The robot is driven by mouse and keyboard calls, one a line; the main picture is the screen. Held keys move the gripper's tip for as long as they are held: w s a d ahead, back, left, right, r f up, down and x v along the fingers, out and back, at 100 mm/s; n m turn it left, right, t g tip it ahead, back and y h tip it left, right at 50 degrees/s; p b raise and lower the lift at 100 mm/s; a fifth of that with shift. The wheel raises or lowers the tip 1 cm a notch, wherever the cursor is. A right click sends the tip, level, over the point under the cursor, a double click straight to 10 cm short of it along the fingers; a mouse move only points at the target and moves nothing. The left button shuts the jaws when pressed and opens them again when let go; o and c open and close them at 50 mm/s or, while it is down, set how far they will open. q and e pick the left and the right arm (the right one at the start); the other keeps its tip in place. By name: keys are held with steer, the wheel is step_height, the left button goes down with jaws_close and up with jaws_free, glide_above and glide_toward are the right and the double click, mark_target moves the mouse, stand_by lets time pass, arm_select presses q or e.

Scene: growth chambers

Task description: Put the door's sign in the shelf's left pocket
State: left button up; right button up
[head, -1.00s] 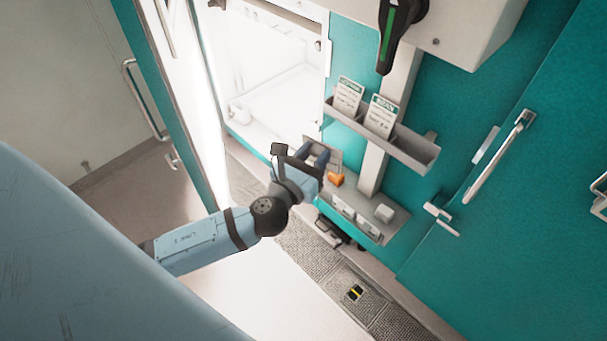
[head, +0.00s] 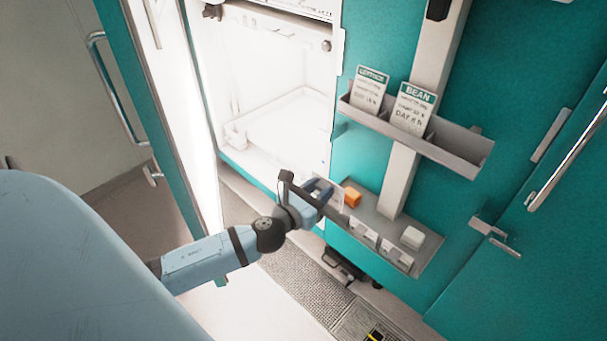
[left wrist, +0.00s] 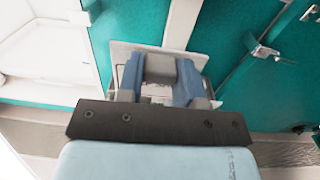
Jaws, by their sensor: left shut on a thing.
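My left gripper (head: 318,190) is shut on a thin pale plate, which looks like the sign (left wrist: 122,50). Its face cannot be read. In the left wrist view the plate shows behind and beside the blue fingers (left wrist: 160,80). The gripper is in front of the teal wall, left of the lower shelf (head: 385,218). Above is a grey shelf (head: 455,155) with pockets. A LETTUCE card (head: 369,90) stands at its left and a BEAN card (head: 412,108) near its middle; its right part looks empty. My right gripper is not in view.
An orange block (head: 352,196) and small white boxes (head: 411,237) are on the lower shelf, close to my gripper. A lit open chamber (head: 275,90) is at left, with its door (head: 160,90) swung open. Door handles (head: 495,238) project at right.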

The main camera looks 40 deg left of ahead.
arm_select(q)
steer(key=a+f+b, duration=0.2)
steer(key=f+b, duration=0.3)
steer(key=f, duration=0.2)
steer(key=a+f+b, duration=0.3)
steer(key=f+b, duration=0.1)
steer(key=f, duration=0.2)
steer(key=w+f+b, duration=0.2)
steer(key=w+f, duration=0.1)
steer(key=w, duration=0.8)
steer(key=shift+w+d+f+h, duration=0.25)
steer(key=shift+w+d+h, duration=0.05)
steer(key=shift+w, duration=0.05)
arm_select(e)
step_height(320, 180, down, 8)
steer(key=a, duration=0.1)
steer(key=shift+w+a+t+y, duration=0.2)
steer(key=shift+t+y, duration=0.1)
arm_select(q)
steer(key=shift+f, duration=0.1)
steer(key=shift+f+b, duration=0.25)
steer(key=shift+b, duration=0.1)
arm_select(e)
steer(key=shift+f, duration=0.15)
arm_select(q)
steer(key=shift+f, duration=0.35)
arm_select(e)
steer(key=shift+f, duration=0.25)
